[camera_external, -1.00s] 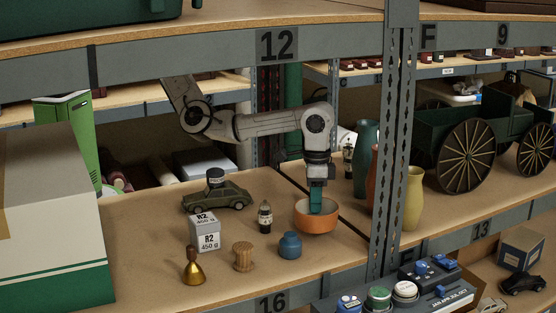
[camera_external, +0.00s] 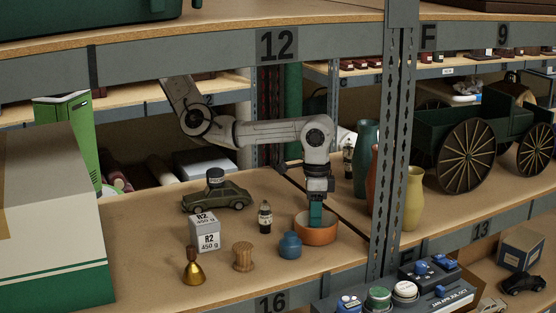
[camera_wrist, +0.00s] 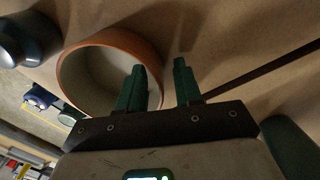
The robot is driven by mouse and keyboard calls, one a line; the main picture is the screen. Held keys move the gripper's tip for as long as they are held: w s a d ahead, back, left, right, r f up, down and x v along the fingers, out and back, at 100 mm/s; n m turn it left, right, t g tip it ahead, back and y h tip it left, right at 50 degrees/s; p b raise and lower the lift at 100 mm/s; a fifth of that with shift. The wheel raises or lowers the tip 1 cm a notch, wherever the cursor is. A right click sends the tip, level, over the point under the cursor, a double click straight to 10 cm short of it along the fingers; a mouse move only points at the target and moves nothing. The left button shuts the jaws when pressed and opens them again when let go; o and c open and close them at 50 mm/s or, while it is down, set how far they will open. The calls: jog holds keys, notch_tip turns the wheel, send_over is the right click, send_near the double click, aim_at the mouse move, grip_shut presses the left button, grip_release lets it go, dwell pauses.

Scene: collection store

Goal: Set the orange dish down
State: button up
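The orange dish (camera_external: 316,236) sits upright on the brown shelf board, right of the blue pot. It also shows in the wrist view (camera_wrist: 72,62), its pale inside facing the camera. My gripper (camera_external: 316,222) has green fingers, pointing down at the dish. In the wrist view my gripper (camera_wrist: 158,68) is open: one finger is inside the dish and the other outside, with the rim between them and a gap visible beside it. The fingertips inside the dish are partly hidden in the external view.
The blue pot (camera_external: 290,245) stands close left of the dish. A small dark bottle (camera_external: 265,217), a wooden pot (camera_external: 243,257) and a brass bell (camera_external: 193,268) stand further left. Vases (camera_external: 413,200) and a grey upright (camera_external: 396,150) stand to the right.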

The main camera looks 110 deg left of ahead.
notch_tip(320, 180, up, 12)
jog(key=p, duration=0.1)
jog(key=shift+s+a+r+p, duration=0.15)
jog(key=shift+a+p, duration=0.15)
jog(key=shift+a, duration=0.1)
dwell(0.6)
